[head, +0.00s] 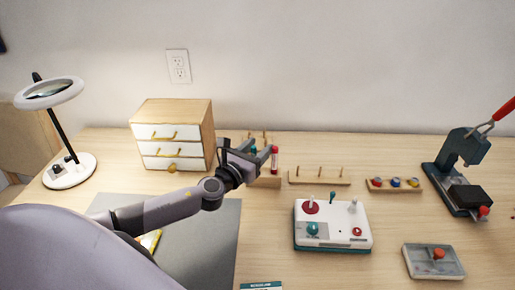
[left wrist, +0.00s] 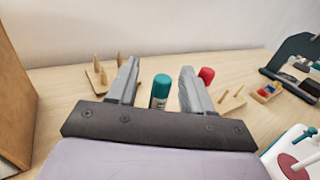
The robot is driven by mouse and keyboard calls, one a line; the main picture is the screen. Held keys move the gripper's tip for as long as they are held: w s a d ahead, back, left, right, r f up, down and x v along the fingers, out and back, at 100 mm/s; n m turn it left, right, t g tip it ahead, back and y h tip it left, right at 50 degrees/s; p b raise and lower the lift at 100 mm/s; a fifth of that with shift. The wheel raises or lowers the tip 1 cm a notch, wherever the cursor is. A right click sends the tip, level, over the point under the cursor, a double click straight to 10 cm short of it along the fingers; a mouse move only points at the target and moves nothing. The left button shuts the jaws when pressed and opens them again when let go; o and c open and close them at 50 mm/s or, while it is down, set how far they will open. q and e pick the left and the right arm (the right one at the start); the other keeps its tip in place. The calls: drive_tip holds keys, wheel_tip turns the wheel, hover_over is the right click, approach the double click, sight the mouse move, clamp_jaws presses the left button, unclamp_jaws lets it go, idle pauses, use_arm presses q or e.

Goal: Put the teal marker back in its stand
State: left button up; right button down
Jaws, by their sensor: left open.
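The teal marker (head: 253,149) stands upright with its teal cap on top, partly hidden by my gripper in the head view. In the left wrist view the teal marker (left wrist: 160,93) shows between the two open fingers, and I see no clear contact. My left gripper (head: 262,155) is open at the wooden marker stand (head: 267,183), and it also shows in the left wrist view (left wrist: 158,85). A red marker (head: 274,160) stands upright just right of the fingers. The teal marker's lower end is hidden, so I cannot tell whether it sits in the stand.
A small drawer cabinet (head: 212,125) stands left of the gripper. A peg rack (head: 320,179), a spool tray (head: 394,187) and a joystick box (head: 333,226) lie to the right. A grey mat (head: 222,235) lies in front. A magnifier lamp (head: 67,172) stands far left.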

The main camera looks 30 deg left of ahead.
use_arm(q)
drive_tip(key=shift+s, duration=3.45)
